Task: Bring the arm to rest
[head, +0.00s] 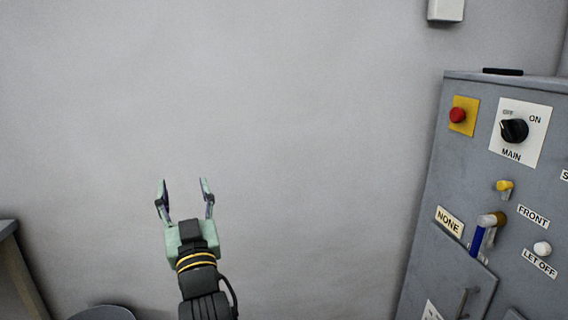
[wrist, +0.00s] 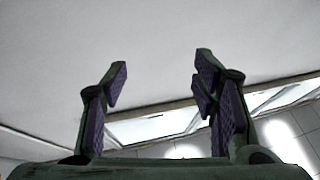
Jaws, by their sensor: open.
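My gripper (head: 186,192) is open and empty in the head view, raised in front of a plain grey wall. Its two fingers stand apart and point up in the picture. In the wrist view my gripper (wrist: 160,85) also shows its purple finger pads apart with nothing between them. My arm below it runs down out of the head view's bottom edge. The gripper touches nothing that I can see.
A grey control cabinet (head: 415,225) stands at the right, with a red button (head: 457,115), a black MAIN knob (head: 514,130) and several levers. A dark-edged surface (head: 18,270) is at lower left, a round grey object (head: 102,313) at the bottom. Wall space between is clear.

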